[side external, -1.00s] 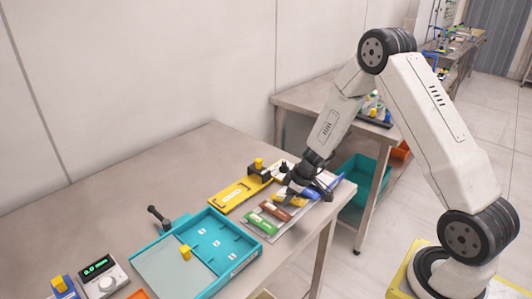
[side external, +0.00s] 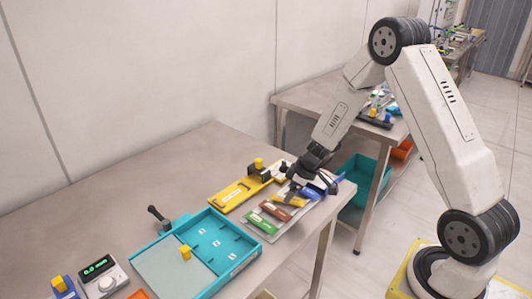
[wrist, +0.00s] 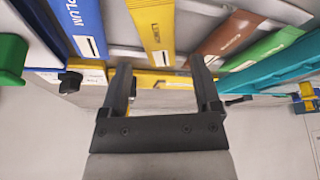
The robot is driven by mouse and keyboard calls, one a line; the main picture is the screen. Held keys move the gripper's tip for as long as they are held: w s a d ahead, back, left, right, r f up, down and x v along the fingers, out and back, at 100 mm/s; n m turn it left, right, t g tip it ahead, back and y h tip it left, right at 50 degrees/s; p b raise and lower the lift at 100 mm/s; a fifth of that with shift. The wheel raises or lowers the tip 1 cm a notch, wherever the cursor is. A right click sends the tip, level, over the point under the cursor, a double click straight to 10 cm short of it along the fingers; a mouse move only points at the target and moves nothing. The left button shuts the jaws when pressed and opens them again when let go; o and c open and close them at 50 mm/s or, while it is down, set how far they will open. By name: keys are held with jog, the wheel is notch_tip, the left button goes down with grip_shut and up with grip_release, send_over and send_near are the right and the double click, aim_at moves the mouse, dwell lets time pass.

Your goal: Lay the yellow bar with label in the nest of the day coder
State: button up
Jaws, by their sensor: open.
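The yellow bar (side external: 290,201) lies in a pale tray (side external: 284,229) between a brown bar (side external: 276,210) and a blue bar (side external: 323,186). In the wrist view the yellow bar (wrist: 153,27) shows a white label and dark lettering. My gripper (side external: 300,192) is just above the bar's far end; in the wrist view its open, empty fingers (wrist: 163,78) stand apart with the bar roughly in line with the gap. Contact cannot be told. A long yellow fixture (side external: 240,192) with a black block and yellow knob, apparently the day coder, stands behind the tray; its nest is not clear.
A green bar (side external: 262,222) lies in the tray too. A teal box (side external: 222,243) with a black-handled lever stands to the left, and a grey display unit (side external: 101,278) farther left. The table's right edge is close to the tray. The back left of the table is clear.

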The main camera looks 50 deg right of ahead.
aim_at(299, 200)
jog(key=shift+v, duration=2.7)
jog(key=shift+d, duration=0.15)
jog(key=s+a+r+m+g+h, duration=0.1)
jog(key=s+a+r+m, duration=0.3)
jog(key=s+a, duration=0.9)
notch_tip(299, 200, up, 2)
jog(key=shift+g+h, duration=0.3)
jog(key=shift+h, duration=0.1)
jog(key=shift+o, duration=0.5)
jog(key=shift+s, duration=0.1)
